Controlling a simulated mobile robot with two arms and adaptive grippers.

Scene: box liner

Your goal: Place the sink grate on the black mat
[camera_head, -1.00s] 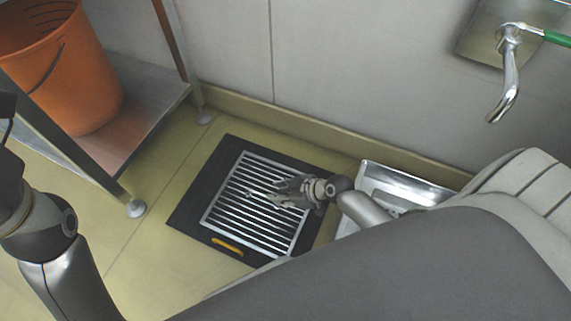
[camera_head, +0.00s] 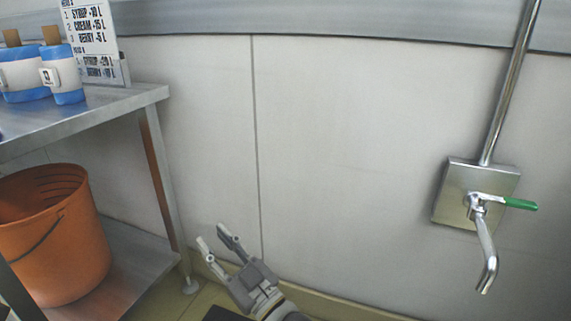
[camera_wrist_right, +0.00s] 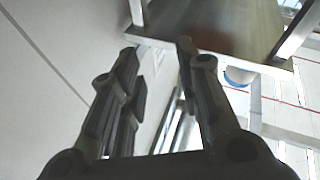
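My right gripper (camera_head: 214,237) is raised in front of the wall, with its fingers pointing up and to the left. Its fingers are apart and nothing shows between them, as the right wrist view also shows (camera_wrist_right: 160,52). A dark corner of the black mat (camera_head: 224,315) shows at the bottom edge of the head view, below the right gripper. The sink grate is out of view in the current frames. My left gripper is not in view.
A metal shelf table (camera_head: 120,98) stands at the left, with blue and white containers (camera_head: 66,76) and a sign (camera_head: 92,30) on top. An orange bucket (camera_head: 60,240) sits on its lower shelf. A tap (camera_head: 482,235) with a green handle is on the right wall.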

